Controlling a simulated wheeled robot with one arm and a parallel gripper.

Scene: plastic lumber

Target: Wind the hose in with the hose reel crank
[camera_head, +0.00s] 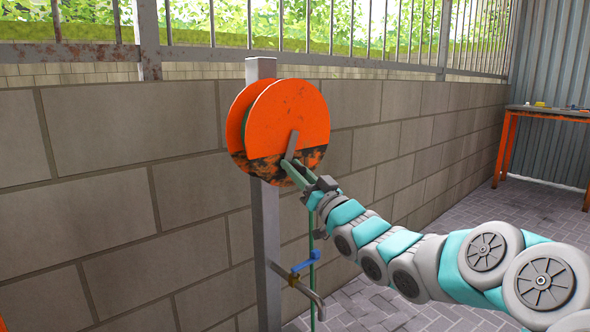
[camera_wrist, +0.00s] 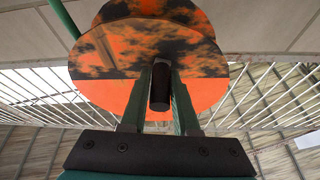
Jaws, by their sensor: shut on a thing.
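The orange hose reel (camera_head: 290,115) is mounted on a grey metal post (camera_head: 267,240) in front of the block wall. Its lower part is stained dark, and it also shows in the wrist view (camera_wrist: 120,57). A grey crank arm (camera_head: 291,146) lies across the reel's face, pointing down and slightly left. My gripper (camera_head: 290,168) is at the lower end of the crank. In the wrist view its two green fingers are shut around the dark crank handle (camera_wrist: 160,88). The green hose (camera_head: 312,270) hangs down below the reel, partly hidden by my gripper.
A blue-handled tap (camera_head: 305,262) with a bent spout sticks out of the post below the reel. The block wall (camera_head: 120,150) with a metal fence on top runs behind. An orange-legged table (camera_head: 545,112) stands far right. The paved floor between is clear.

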